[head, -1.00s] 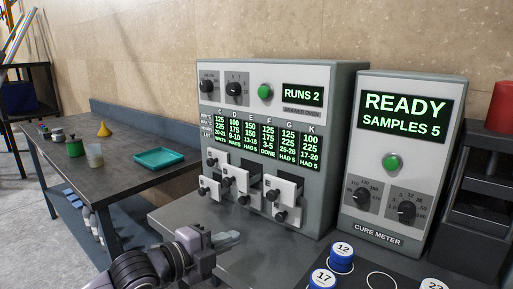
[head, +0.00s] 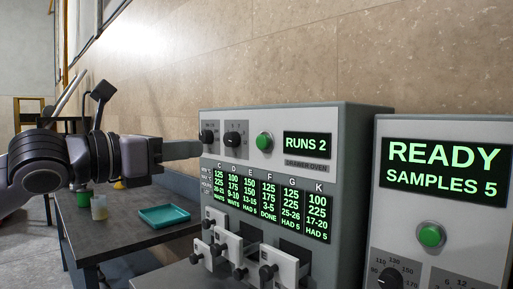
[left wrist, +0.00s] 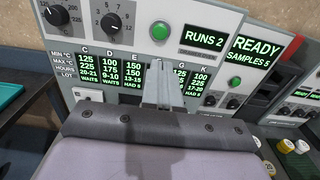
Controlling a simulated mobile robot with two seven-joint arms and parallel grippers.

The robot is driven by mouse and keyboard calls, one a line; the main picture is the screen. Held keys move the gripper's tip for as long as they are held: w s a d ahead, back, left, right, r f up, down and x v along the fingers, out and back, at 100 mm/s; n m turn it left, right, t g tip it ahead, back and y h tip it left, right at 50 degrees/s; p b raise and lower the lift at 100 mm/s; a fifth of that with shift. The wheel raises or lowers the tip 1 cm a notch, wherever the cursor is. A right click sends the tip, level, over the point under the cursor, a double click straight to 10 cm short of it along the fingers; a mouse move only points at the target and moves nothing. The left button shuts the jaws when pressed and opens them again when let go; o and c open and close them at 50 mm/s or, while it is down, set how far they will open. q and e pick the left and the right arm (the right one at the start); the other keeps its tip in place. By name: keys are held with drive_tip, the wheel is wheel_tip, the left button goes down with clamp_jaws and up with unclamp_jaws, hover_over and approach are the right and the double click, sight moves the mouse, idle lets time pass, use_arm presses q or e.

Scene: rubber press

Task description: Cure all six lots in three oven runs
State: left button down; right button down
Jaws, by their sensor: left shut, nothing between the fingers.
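The drawer oven (head: 352,150) stands at centre with two dials, a green button (head: 264,141) and a display (head: 265,200). It reads RUNS 2; C and D show WAITS, F DONE, E, G and K HAD 5. Several small white drawers (head: 284,264) below stand pulled out to differing amounts. My left gripper (head: 196,149) is shut and empty, at dial height by the oven's left front edge. In the left wrist view, its fingers (left wrist: 158,88) overlap the display below the green button; contact cannot be told. My right gripper is not in view.
The cure meter (head: 450,225) stands at right, reading READY, SAMPLES 5. A dark side table (head: 110,235) at left holds a teal tray (head: 163,216), a beaker (head: 99,207) and a green bottle (head: 83,198). Capped pots (left wrist: 286,146) show in the left wrist view.

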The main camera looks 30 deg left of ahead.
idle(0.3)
use_arm(q)
drive_tip(key=p, duration=0.1)
approach(260, 142)
drive_tip(key=x, duration=0.7)
drive_tip(key=shift+s, duration=0.1)
idle(0.5)
